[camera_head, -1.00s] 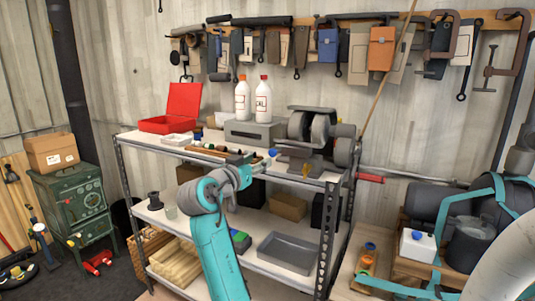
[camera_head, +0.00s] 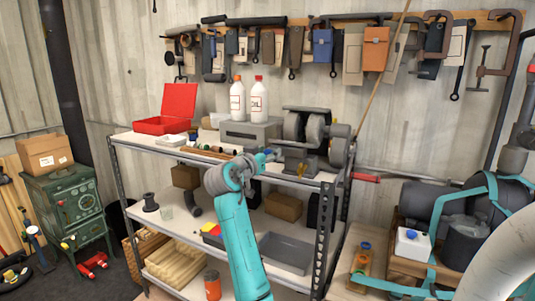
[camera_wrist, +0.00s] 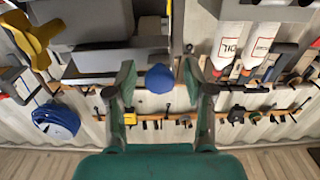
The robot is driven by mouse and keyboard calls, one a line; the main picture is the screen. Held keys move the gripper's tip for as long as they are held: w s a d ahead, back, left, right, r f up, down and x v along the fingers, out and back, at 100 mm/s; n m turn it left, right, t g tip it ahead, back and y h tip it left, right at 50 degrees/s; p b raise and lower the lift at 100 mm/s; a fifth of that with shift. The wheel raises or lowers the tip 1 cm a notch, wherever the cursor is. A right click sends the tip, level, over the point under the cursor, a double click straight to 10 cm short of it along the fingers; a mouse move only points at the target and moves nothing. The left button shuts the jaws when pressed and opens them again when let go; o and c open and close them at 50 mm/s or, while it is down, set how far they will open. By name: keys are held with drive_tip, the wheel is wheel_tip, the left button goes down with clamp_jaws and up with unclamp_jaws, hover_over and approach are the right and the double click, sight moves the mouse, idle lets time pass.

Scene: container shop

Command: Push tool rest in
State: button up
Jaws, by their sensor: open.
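The bench grinder (camera_head: 305,138) stands on the top shelf, grey with dark round wheel guards. A small yellow part (camera_head: 323,172) shows at its front; a larger yellow part (camera_wrist: 35,38) shows at upper left in the wrist view. I cannot tell for sure which part is the tool rest. A round blue knob (camera_wrist: 160,80) appears between my fingers in the wrist view; contact is not clear. My gripper (camera_wrist: 159,73) has its two green fingers spread apart. In the head view my gripper (camera_head: 259,161) is at the shelf's front edge, just left of the grinder, partly hidden by my arm.
Two white bottles (camera_head: 248,100) stand on a grey box (camera_head: 250,133) behind my gripper. An open red case (camera_head: 178,108) is at the shelf's left. Tools hang on the wall above. A metal shelf post (camera_head: 322,235) rises at the right front.

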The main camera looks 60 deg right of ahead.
sight(272, 148)
clamp_jaws()
drive_tip(key=shift+w+d, duration=0.1)
drive_tip(key=shift+d, duration=1.55)
unclamp_jaws()
drive_tip(key=a, duration=1.1)
drive_tip(key=shift+s+a, duration=0.4)
drive_tip(key=shift+s, duration=0.05)
